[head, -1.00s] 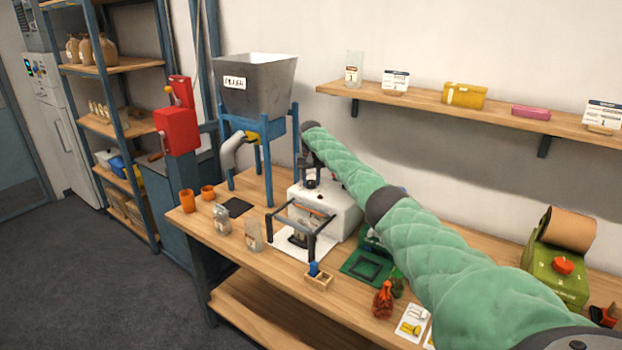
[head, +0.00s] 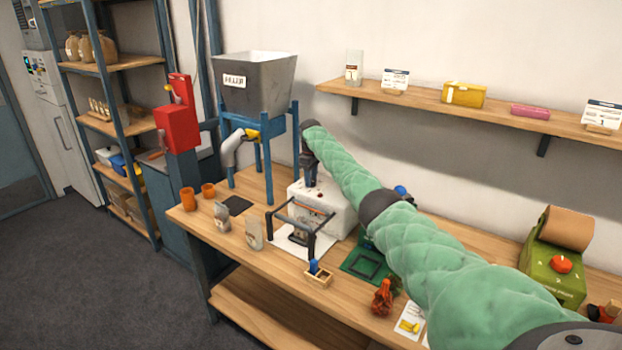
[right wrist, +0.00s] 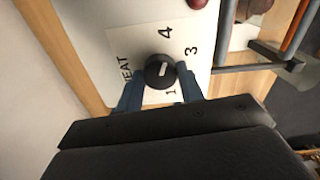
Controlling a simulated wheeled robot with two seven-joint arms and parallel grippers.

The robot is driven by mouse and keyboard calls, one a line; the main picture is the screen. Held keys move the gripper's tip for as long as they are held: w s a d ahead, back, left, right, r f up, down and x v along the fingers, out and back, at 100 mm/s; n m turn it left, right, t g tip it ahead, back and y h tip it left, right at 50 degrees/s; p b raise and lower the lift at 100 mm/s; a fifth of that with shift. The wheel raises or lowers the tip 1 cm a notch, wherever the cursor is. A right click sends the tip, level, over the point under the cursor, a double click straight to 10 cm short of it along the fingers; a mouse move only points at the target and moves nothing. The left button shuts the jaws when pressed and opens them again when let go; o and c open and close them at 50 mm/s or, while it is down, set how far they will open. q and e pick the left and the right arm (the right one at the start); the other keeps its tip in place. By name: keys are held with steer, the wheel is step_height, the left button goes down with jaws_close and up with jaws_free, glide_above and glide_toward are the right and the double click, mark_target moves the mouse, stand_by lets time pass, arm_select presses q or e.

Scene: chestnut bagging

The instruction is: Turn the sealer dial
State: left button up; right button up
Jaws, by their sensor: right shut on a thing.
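The white sealer (head: 338,215) stands on the wooden bench, with a dark bar frame at its front. My right gripper (head: 309,184) reaches down onto its top. In the right wrist view, the round black dial (right wrist: 160,71) sits on a white plate marked HEAT, 1, 3 and 4. The two blue-grey fingers of my right gripper (right wrist: 159,88) are shut on the dial from both sides. My left gripper is not in view.
The hopper (head: 254,85) on blue legs stands left of the sealer. A green device (head: 555,270) stands at the right. A wall shelf (head: 430,103) runs above.

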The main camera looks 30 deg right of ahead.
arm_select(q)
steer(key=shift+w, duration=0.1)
arm_select(e)
steer(key=shift+r+n, duration=0.15)
steer(key=shift+n, duration=0.65)
steer(key=o, duration=1)
steer(key=shift+w+r, duration=0.1)
steer(key=shift+r, duration=0.1)
arm_select(q)
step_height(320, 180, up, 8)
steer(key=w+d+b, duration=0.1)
steer(key=b, duration=0.1)
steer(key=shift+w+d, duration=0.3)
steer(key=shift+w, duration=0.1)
arm_select(e)
step_height(320, 180, up, 7)
steer(key=shift+r, duration=0.1)
